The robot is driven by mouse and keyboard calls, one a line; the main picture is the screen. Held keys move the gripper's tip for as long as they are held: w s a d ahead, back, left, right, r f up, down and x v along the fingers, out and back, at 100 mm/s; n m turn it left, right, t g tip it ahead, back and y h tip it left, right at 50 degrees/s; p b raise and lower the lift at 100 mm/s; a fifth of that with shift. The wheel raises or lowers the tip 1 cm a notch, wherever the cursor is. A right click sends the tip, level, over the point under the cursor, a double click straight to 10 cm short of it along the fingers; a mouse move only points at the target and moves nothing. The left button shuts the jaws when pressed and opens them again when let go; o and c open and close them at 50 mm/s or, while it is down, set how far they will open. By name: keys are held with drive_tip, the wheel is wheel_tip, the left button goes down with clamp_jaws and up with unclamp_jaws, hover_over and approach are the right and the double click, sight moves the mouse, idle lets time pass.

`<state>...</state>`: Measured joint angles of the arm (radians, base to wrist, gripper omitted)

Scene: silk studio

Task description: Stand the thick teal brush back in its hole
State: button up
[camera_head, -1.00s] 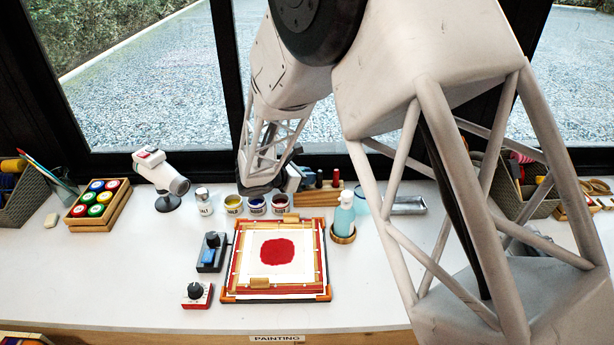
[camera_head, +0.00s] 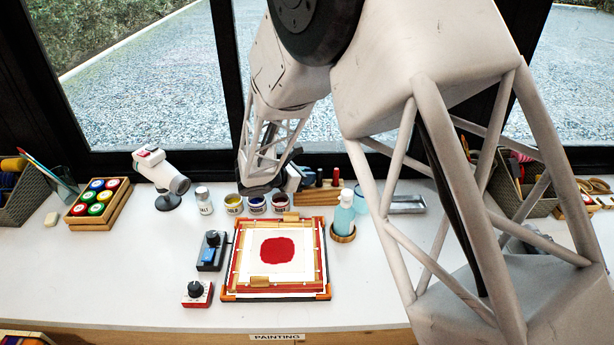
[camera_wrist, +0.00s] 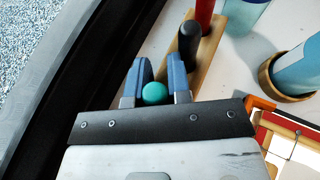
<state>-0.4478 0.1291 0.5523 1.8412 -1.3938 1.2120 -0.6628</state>
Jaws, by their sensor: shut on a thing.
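In the wrist view, my gripper (camera_wrist: 157,80) has its two blue fingers closed on the rounded teal end of the thick teal brush (camera_wrist: 154,94). The rest of that brush is hidden by my gripper. The wooden brush rack (camera_wrist: 209,51) runs away from the fingers, with a black handle (camera_wrist: 189,38) and a red handle (camera_wrist: 205,14) standing in it. In the head view, the rack (camera_head: 318,198) is at the back of the table, and my gripper is at its left end. I cannot tell whether the brush's lower end is in a hole.
Paint jars (camera_head: 256,204) stand left of the rack. A teal bottle (camera_head: 344,214) stands in front of its right end, with a metal tray (camera_head: 407,204) farther right.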

drive_tip(key=shift+f, duration=0.35)
drive_tip(key=o, duration=0.8)
drive_tip(key=shift+s+f, duration=0.1)
drive_tip(key=shift+f, duration=0.05)
drive_tip(key=shift+s+d+f, duration=0.1)
drive_tip(key=shift+c, duration=0.2)
drive_tip(key=shift+s+f, duration=0.1)
drive_tip(key=shift+f, duration=0.05)
drive_tip(key=shift+c, duration=0.2)
drive_tip(key=shift+o, duration=0.7)
drive_tip(key=w+r+v, duration=0.1)
drive_tip(key=v, duration=0.7)
drive_tip(key=shift+r, duration=0.2)
drive_tip(key=shift+s, duration=0.1)
